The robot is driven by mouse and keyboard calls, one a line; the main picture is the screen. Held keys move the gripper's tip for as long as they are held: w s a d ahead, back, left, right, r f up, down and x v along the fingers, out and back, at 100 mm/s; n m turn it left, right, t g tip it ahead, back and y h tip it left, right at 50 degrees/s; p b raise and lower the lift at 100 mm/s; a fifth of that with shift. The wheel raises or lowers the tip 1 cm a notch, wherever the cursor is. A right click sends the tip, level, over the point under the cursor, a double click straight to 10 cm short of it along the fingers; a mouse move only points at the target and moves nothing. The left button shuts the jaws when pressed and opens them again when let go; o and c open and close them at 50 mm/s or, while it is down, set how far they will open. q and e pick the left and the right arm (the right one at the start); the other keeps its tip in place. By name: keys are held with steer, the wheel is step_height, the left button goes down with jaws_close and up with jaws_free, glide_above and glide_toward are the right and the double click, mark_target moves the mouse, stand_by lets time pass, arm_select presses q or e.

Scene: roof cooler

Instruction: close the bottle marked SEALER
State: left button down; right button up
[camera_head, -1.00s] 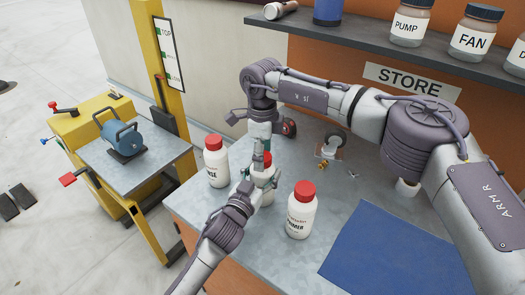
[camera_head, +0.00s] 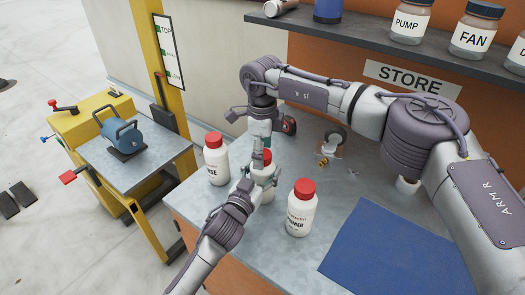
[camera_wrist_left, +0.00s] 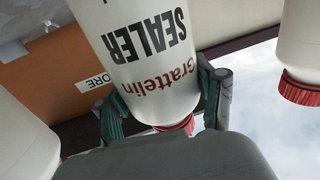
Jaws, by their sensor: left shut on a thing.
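The white bottle marked SEALER (camera_wrist_left: 150,50) fills the middle of the left wrist view, where the picture is upside down. It also stands in the middle of the head view, partly hidden by my grippers (camera_head: 268,193). My left gripper (camera_wrist_left: 165,100) is shut on this bottle, with a green-padded finger on each side. Its red cap (camera_head: 266,156) shows in part under my right gripper (camera_head: 262,150), which points straight down at the cap. The right fingers are too small and overlapped to tell whether they grip it. Whether the cap is fully seated cannot be told.
Two other white bottles with red caps stand close by, one to the left (camera_head: 216,160) and one to the right (camera_head: 301,210). A blue mat (camera_head: 390,255) lies at the front right of the bench. A shelf (camera_head: 370,45) runs above.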

step_height(320, 180, up, 12)
stand_by(0.6)
arm_select(q)
steer(key=shift+c, duration=0.3)
jaws_free()
steer(key=shift+s, duration=0.1)
steer(key=v, duration=1.2)
